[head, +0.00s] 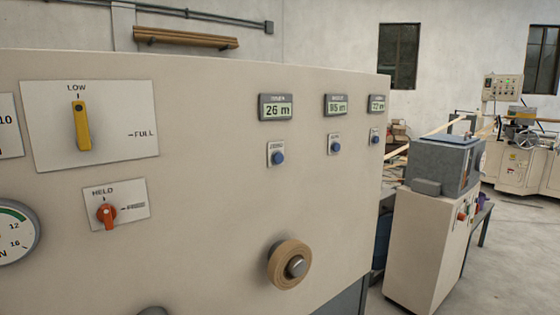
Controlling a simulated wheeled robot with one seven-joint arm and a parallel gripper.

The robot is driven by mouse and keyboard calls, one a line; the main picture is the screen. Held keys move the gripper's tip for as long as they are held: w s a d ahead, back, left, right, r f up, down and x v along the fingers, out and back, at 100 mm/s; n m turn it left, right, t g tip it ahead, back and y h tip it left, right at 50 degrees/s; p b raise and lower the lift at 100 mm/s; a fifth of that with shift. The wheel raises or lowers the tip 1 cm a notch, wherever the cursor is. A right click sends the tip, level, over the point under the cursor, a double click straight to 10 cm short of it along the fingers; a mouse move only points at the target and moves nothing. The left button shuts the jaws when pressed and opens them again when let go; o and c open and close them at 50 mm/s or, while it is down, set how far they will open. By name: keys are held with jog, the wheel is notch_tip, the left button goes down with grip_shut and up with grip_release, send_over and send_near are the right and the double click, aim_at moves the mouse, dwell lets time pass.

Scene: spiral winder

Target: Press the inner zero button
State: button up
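Three blue buttons on small pale plates sit in a row on the beige panel (200,190), each below a display. The left button (278,157) is under a display (276,107) reading 26 m; its label is blurred and looks like "INNER". The middle button (336,147) is under a display (335,104) that seems to read 95 m. The right button (375,140) is under a display (377,104) seemingly ending in 2 m, near the panel's right edge. My gripper is not in view.
A yellow lever (81,125) points at LOW, and a red knob (106,213) at HELD. A round tan roll (289,264) sticks out below the buttons. A gauge (12,230) is at the left edge. A grey-topped machine (440,170) stands right of the panel.

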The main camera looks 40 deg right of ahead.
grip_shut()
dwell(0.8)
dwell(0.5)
